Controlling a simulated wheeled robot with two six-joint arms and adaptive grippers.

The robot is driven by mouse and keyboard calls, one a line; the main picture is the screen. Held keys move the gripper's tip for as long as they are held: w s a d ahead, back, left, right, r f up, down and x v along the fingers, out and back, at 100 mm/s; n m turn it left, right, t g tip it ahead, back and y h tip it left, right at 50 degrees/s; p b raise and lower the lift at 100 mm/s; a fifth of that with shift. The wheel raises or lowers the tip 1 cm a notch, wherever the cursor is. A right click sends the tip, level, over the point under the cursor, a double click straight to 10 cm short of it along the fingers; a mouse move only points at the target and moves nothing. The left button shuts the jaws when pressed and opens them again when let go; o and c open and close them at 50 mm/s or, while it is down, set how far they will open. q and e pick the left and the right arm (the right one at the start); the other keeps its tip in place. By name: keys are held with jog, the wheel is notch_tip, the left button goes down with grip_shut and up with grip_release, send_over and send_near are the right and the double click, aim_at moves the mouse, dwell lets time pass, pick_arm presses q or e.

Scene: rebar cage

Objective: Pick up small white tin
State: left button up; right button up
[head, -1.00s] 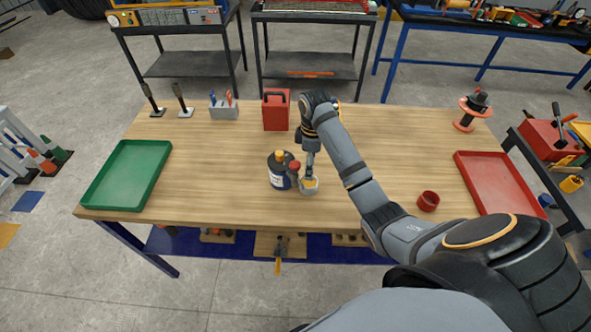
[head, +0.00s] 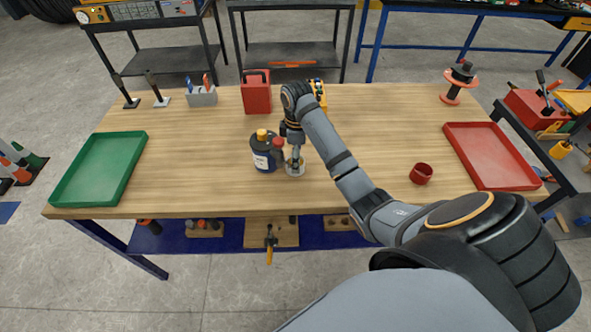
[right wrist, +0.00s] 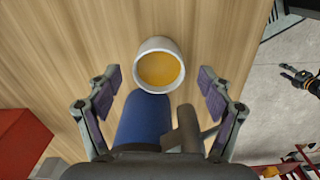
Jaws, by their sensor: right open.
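The small white tin (head: 295,170) stands upright on the wooden table, with yellow-orange contents. In the right wrist view the white tin (right wrist: 139,76) lies just beyond and between the fingertips. My right gripper (head: 296,157) is directly over the tin in the head view, pointing down. In the right wrist view my right gripper (right wrist: 158,82) is open, with its two fingers wide apart and nothing held. A dark gripper shape (right wrist: 300,78) at the right edge looks like my left gripper; its jaws are too small to judge.
A dark blue bottle (head: 264,157) with a yellow cap and a small red-capped item (head: 278,149) stand close beside the tin on the left. A red can (head: 256,97) is behind. A green tray (head: 60,186), red tray (head: 485,183) and red cup (head: 421,174) are farther away.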

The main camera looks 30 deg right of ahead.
aim_at(289, 171)
notch_tip(289, 171, down, 3)
jog(key=shift+w+p, duration=0.15)
jog(key=shift+p, duration=0.4)
jog(key=shift+c, duration=0.9)
jog(key=c, duration=1)
jog(key=shift+c, duration=0.8)
pick_arm(q)
jog(key=shift+s, duration=0.65)
pick_arm(e)
jog(key=shift+r, duration=0.1)
